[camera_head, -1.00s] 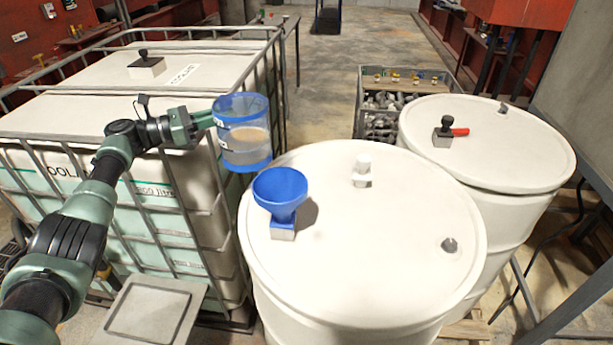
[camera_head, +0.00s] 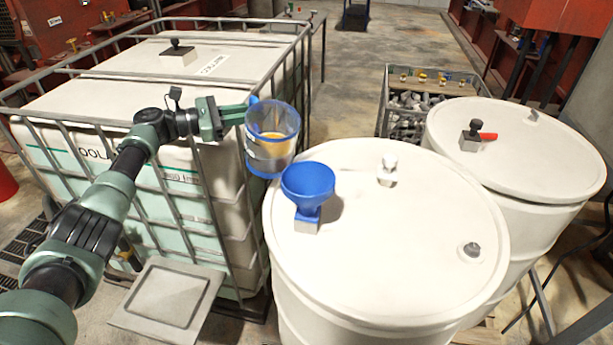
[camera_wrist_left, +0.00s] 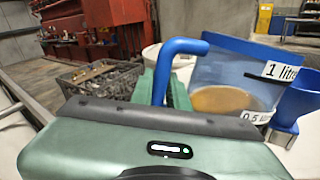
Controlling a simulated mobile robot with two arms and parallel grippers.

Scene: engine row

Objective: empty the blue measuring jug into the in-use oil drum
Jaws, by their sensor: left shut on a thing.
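The blue measuring jug (camera_head: 271,142) is clear with a blue rim, base and handle, and holds amber liquid. My left gripper (camera_head: 236,114) is shut on its handle. The jug is tilted a little and held in the air left of the blue funnel (camera_head: 308,182). In the left wrist view the jug (camera_wrist_left: 225,72) shows "1 litre" and "0.5" marks, with the funnel (camera_wrist_left: 296,102) beside it. The funnel stands in an opening on the lid of the nearer white drum (camera_head: 400,260). My right gripper is not in view.
The second white drum (camera_head: 520,165) behind has a closed valve-like fitting with a red lever (camera_head: 488,137). A caged coolant tank (camera_head: 120,95) stands left, close to the jug. A crate of metal parts (camera_head: 410,103) sits behind the drums.

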